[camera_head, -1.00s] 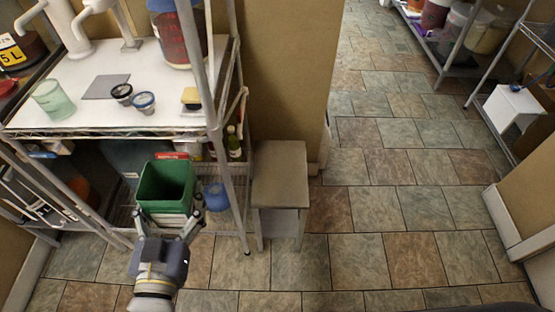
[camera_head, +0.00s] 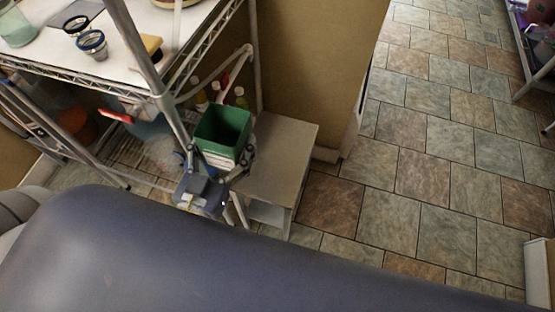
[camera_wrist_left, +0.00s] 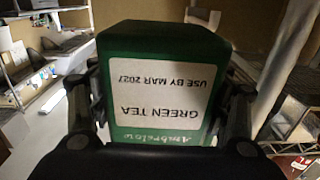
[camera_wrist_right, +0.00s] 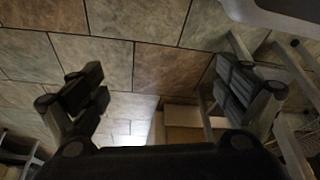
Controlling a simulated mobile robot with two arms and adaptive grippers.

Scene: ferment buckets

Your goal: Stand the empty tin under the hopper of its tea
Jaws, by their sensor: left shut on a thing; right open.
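A green open-topped tin (camera_head: 224,130) is held in my left gripper (camera_head: 216,170), which is shut on its sides. In the head view its inside looks empty, and it is above the left edge of a small stool. In the left wrist view the tin (camera_wrist_left: 163,50) shows a white label (camera_wrist_left: 155,88) reading "GREEN TEA" and "USE BY MAR 2027", upside down in that picture. My right gripper (camera_wrist_right: 165,95) is open and empty in the right wrist view, over tiled floor. No hopper can be made out in the head view.
A wire shelf rack (camera_head: 165,85) with a white top stands at the left. The small stool (camera_head: 270,150) is beside the rack.

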